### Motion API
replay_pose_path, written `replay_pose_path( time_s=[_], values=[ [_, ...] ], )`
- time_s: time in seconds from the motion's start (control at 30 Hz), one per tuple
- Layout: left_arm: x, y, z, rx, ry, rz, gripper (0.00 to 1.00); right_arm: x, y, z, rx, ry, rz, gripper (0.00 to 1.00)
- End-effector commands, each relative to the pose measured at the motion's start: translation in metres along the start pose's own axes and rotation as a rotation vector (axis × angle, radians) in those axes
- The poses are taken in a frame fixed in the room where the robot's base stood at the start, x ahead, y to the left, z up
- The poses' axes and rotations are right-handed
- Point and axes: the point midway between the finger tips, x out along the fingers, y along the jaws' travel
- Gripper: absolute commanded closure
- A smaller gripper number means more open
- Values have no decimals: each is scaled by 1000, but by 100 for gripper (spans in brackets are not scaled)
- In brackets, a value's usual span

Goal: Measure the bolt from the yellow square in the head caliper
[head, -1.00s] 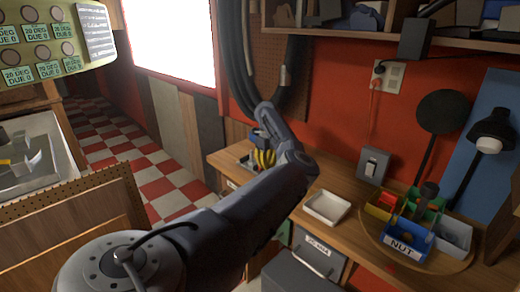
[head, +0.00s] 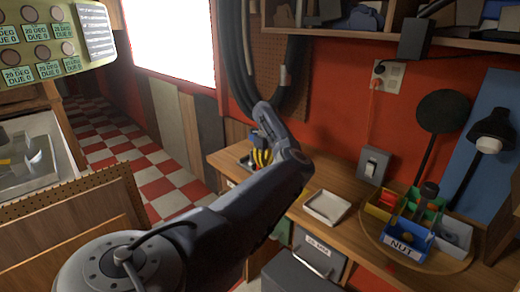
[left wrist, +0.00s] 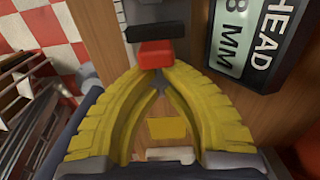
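My left gripper (left wrist: 160,78) has two yellow ribbed fingers that come close together at the tips, pointing at a red block (left wrist: 155,54) under a black bar (left wrist: 155,32). Whether the tips grip the block or only touch it is unclear. A grey upright strip runs behind the bar. A sign reading HEAD, with a pale MM display (left wrist: 237,32), stands on the right. A yellow square (left wrist: 167,128) shows on the wood between the fingers. I cannot make out the bolt for certain. In the head view the gripper (head: 260,157) is over the bench's left end. My right gripper is not in view.
A white tray (head: 327,207) lies on the bench right of my left arm. Coloured bins, one labelled NUT (head: 405,243), stand on a round board further right. A grey switch box (head: 373,165) is on the red wall. A perforated board (head: 100,190) stands at the left.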

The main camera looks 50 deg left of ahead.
Motion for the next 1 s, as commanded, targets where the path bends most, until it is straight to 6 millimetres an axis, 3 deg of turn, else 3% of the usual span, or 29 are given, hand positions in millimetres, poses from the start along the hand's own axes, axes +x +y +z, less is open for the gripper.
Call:
replay_pose_path(
  time_s=[0.53, 1.0],
  values=[
    [0, 0, 17, 0, -1, 0, 100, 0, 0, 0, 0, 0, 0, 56],
    [0, 0, 20, 1, -1, 0, 100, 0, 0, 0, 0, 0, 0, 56]
  ],
)
